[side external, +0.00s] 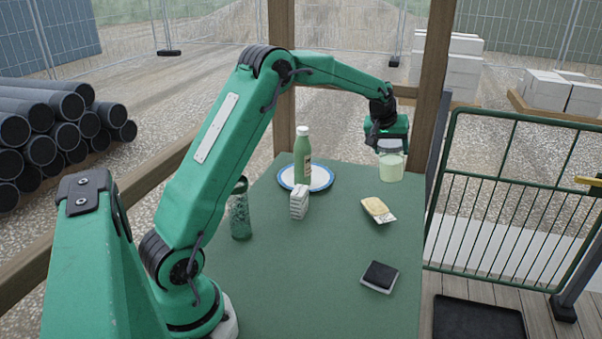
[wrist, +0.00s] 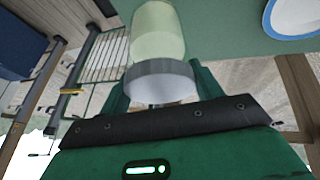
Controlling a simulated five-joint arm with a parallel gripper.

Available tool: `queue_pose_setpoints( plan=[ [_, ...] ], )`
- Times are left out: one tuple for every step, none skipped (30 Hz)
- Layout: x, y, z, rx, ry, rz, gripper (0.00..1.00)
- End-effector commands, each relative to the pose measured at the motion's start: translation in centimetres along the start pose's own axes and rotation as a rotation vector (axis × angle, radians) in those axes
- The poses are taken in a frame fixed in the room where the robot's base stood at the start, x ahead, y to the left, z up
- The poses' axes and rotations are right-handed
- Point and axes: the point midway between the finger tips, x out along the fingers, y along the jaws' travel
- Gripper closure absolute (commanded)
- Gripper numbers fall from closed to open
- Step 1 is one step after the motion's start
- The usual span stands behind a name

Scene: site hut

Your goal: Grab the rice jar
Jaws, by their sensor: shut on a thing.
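The rice jar (side external: 391,167) is a clear jar with pale, whitish-green contents and a grey lid. It is upright at the far right corner of the green table. My gripper (side external: 388,143) is above it, with the fingers around its lid. In the wrist view the jar (wrist: 158,34) shows with its grey lid (wrist: 160,82) between the two green fingers, and my gripper (wrist: 160,90) is shut on it. I cannot tell whether the jar's base touches the table.
A small white carton (side external: 299,202), a green patterned tumbler (side external: 240,210), a yellow item on a card (side external: 377,209) and a dark square item (side external: 380,275) are on the table (side external: 330,250). A wooden post (side external: 437,80) rises close behind the jar.

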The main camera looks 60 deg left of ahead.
Motion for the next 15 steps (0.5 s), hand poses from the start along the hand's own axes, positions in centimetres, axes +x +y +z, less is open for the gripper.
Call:
queue_pose_setpoints(
  plan=[
    [-0.31, 0.3, 0.09, 0.0, 0.001, 0.003, 0.8],
    [-0.4, 0.4, 0.16, 0.0, 0.0, 0.003, 0.8],
    [-0.5, 0.52, 0.24, 0.0, -0.001, 0.004, 0.8],
    [-0.56, 0.59, 0.28, -0.001, -0.001, 0.005, 0.8],
    [-0.61, 0.64, 0.31, -0.001, -0.002, 0.005, 0.8],
    [-0.65, 0.69, 0.34, -0.001, -0.002, 0.005, 0.8],
    [-0.67, 0.71, 0.35, -0.001, -0.002, 0.006, 0.8],
    [-0.68, 0.72, 0.35, -0.001, -0.002, 0.006, 0.8],
    [-0.68, 0.73, 0.35, -0.001, -0.002, 0.006, 0.8],
    [-0.68, 0.72, 0.35, -0.001, -0.002, 0.006, 0.8],
    [-0.68, 0.72, 0.34, -0.001, -0.002, 0.006, 0.8],
    [-0.67, 0.71, 0.34, -0.001, -0.002, 0.006, 0.8],
    [-0.67, 0.71, 0.33, -0.001, -0.001, 0.006, 0.8],
    [-0.67, 0.71, 0.33, -0.001, -0.001, 0.006, 0.8],
    [-0.67, 0.71, 0.33, -0.001, -0.001, 0.006, 0.8]
  ],
)
